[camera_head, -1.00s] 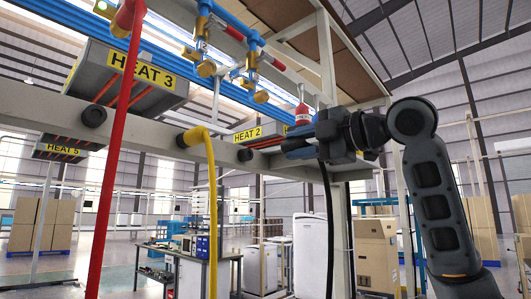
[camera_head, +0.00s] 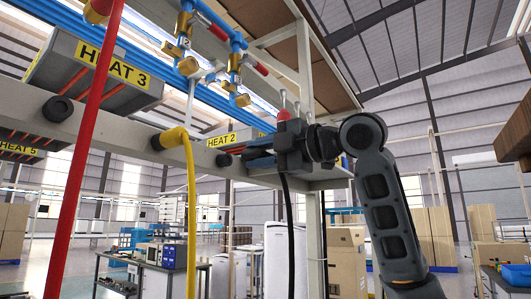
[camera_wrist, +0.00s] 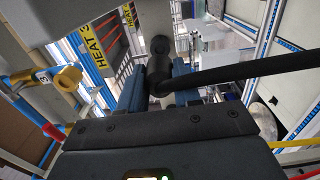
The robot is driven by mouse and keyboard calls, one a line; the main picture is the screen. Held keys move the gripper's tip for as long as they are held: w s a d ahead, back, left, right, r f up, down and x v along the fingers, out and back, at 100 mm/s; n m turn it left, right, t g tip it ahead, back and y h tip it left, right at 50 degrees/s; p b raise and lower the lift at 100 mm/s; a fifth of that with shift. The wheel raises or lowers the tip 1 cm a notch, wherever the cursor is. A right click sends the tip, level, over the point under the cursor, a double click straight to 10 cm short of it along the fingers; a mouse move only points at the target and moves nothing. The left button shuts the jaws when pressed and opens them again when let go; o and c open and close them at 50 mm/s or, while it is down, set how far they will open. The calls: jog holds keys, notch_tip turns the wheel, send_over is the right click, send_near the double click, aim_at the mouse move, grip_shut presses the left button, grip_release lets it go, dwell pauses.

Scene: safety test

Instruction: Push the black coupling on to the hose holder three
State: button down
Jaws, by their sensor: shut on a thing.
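My gripper (camera_head: 250,155) is raised at the beam, its fingers pointing left. In the wrist view, the gripper (camera_wrist: 158,90) is shut on the black coupling (camera_wrist: 159,68), with the black hose (camera_wrist: 240,72) leading off to the right. In the head view the hose (camera_head: 289,240) hangs below the gripper; the coupling is mostly hidden by the fingers. A dark round holder (camera_head: 223,159) on the beam is just left of the fingertips, apparently with a small gap. Another dark round holder (camera_head: 57,108) is further left. No holder number is readable.
A yellow coupling (camera_head: 172,139) with a yellow hose (camera_head: 192,220) sits on the beam (camera_head: 115,125) left of my gripper. A red hose (camera_head: 80,165) hangs further left. Blue pipes with brass valves (camera_head: 188,66) run above. A wooden block (camera_head: 515,140) is at the right edge.

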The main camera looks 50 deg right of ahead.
aim_at(245, 156)
jog(key=shift+w+a, duration=0.1)
jog(key=shift+w, duration=1.85)
jog(key=shift+w, duration=0.45)
dwell(0.8)
jog(key=c, duration=0.7)
grip_release()
jog(key=s+b, duration=0.1)
jog(key=s, duration=0.6)
jog(key=shift+s, duration=0.4)
